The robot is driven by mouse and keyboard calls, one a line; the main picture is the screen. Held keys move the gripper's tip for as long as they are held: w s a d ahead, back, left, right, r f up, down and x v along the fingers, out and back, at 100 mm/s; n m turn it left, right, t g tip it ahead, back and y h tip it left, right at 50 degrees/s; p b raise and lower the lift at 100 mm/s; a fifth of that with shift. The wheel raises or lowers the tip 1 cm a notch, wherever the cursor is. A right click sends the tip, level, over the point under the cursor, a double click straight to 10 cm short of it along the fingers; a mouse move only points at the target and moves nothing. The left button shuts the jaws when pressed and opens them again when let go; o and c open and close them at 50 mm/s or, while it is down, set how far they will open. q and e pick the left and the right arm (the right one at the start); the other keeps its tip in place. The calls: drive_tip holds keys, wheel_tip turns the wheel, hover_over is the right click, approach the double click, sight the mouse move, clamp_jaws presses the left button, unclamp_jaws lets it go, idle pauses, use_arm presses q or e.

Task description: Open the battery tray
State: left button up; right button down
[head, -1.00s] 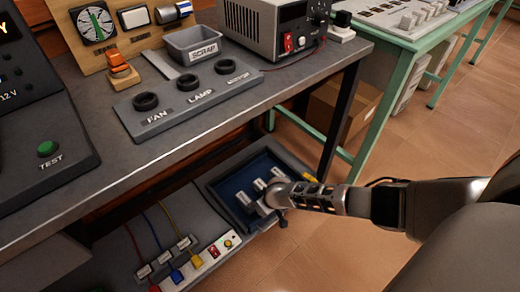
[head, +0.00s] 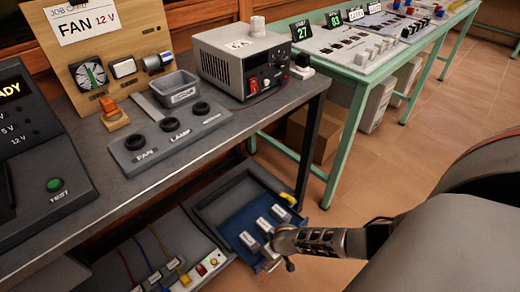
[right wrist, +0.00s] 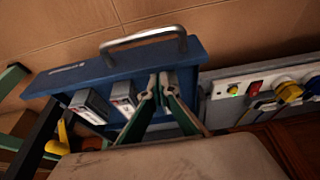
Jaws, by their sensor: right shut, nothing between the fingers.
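The blue battery tray (head: 236,224) sticks out toward the front of its grey housing (head: 212,206) on the low shelf. Three pale battery blocks (head: 264,225) sit in it. The right wrist view shows the tray's front wall (right wrist: 90,70) with a metal handle (right wrist: 145,38) on its outer side. My right gripper (right wrist: 159,78) is shut and empty, its fingertips at the inner side of that wall, beside the batteries (right wrist: 122,97). I cannot tell whether they touch the wall. In the head view it is partly hidden by my wrist. My left gripper is not in view.
A grey workbench (head: 150,190) stands over the shelf, with a power supply (head: 250,65) and a scrap bin (head: 175,88). Left of the tray is a panel with a power strip (head: 206,268) and coloured cables.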

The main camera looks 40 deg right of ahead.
sight(276, 265)
drive_tip(key=s, duration=0.2)
drive_tip(key=s+p, duration=0.1)
drive_tip(key=s, duration=0.1)
drive_tip(key=s+p, duration=0.1)
drive_tip(key=s, duration=0.2)
drive_tip(key=shift+d+r, duration=0.1)
drive_tip(key=shift+d, duration=0.2)
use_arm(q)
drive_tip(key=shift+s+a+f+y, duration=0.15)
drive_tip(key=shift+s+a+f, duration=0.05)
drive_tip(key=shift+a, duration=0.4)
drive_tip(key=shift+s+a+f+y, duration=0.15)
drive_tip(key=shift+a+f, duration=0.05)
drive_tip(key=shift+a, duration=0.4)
use_arm(e)
drive_tip(key=shift+s+f, duration=0.2)
drive_tip(key=shift+s, duration=0.45)
